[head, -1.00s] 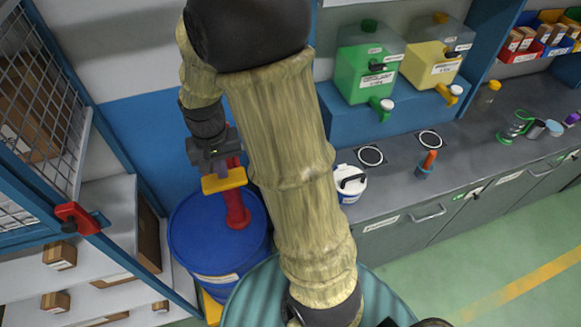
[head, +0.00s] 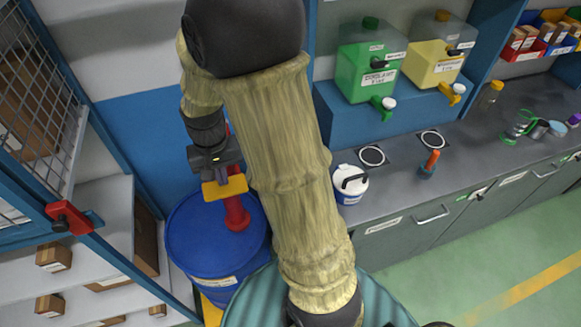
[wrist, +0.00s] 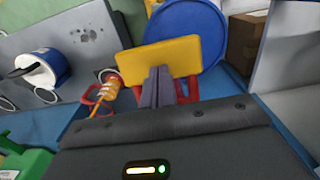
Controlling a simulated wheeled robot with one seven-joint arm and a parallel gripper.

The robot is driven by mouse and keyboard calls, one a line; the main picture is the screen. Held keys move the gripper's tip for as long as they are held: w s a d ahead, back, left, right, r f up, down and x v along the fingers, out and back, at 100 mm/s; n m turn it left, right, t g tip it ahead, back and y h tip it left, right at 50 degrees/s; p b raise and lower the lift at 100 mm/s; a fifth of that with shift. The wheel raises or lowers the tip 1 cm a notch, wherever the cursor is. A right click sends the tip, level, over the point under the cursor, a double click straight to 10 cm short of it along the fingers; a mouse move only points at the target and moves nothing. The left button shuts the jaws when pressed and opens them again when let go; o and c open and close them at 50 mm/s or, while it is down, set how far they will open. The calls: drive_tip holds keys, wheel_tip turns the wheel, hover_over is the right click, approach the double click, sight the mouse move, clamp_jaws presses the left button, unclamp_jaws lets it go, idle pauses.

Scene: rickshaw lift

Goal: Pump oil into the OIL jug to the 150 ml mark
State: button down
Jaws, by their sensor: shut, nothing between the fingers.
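The blue drum (head: 190,250) carries a red pump (head: 237,214) with a yellow handle plate (head: 224,188). My gripper (head: 214,179) is shut and empty, its fingertips at the plate; contact is unclear. In the wrist view the shut fingers (wrist: 160,88) overlap the yellow plate (wrist: 172,58), above the drum lid (wrist: 208,30). A small jug-like vessel (wrist: 106,90) with orange contents, pale bands and a red handle appears left of the plate. It may be the OIL jug; I cannot read a label or its level. My arm hides that area in the head view.
A white and blue canister (head: 350,184) stands on the grey counter (head: 395,195). Green (head: 370,72) and yellow (head: 432,65) tanks stand on a blue shelf. A green-handled jug (head: 519,124) is further right. A mesh cage door (head: 40,110) is on the left.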

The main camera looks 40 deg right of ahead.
drive_tip(key=shift+s+f, duration=0.1)
drive_tip(key=shift+f, duration=0.4)
wheel_tip(320, 180, up, 11)
drive_tip(key=p, duration=0.9)
wheel_tip(320, 180, up, 6)
drive_tip(key=p, duration=0.5)
drive_tip(key=shift+f, duration=0.1)
idle(0.6)
